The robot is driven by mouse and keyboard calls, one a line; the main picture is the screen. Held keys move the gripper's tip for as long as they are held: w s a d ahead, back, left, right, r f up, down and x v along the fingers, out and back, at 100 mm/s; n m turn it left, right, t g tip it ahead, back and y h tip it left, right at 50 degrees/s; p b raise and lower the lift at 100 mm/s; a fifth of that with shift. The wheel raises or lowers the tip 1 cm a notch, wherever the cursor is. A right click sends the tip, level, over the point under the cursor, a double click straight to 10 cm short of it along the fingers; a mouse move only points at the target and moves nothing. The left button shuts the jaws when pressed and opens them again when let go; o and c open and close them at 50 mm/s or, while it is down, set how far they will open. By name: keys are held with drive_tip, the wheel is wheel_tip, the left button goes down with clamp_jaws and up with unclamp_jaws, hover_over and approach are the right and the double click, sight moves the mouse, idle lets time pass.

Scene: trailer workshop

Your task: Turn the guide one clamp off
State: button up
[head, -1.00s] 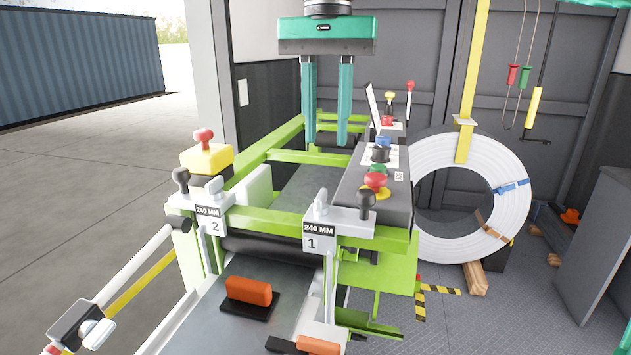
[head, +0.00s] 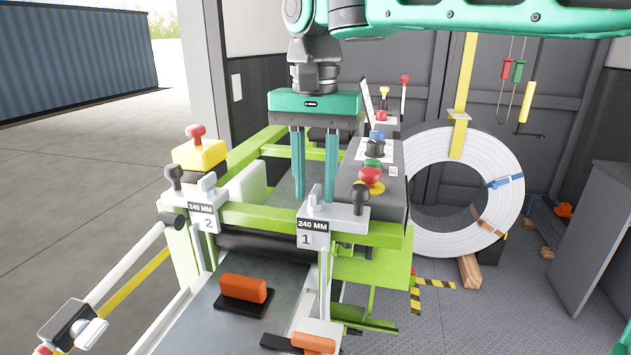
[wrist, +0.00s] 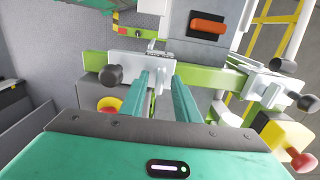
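The guide one clamp is a pale grey block (head: 345,216) labelled "240 MM 1" on the green cross rail, with a black knob (head: 360,196) and a small upright grey lever (head: 315,197). My gripper (head: 314,196) points down just behind this lever in the head view, its two teal fingers apart. In the wrist view the fingertips (wrist: 167,72) are close to the grey block (wrist: 126,64), with the black knob (wrist: 111,75) left of them. The pale lever shows around the gap between the fingers. I cannot tell whether they touch it.
The guide two clamp (head: 205,217) stands left on the same rail. A yellow box with a red button (head: 198,152) is behind it. A control box with a red mushroom button (head: 370,175) stands close right of my gripper. An orange-handled plate (head: 243,289) lies in front.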

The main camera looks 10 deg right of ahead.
clamp_jaws()
drive_tip(key=shift+n, duration=0.3)
drive_tip(key=n, duration=1.1)
drive_tip(key=shift+n, duration=0.4)
drive_tip(key=n, duration=0.5)
drive_tip(key=shift+w+r, duration=0.1)
drive_tip(key=shift+n, duration=0.4)
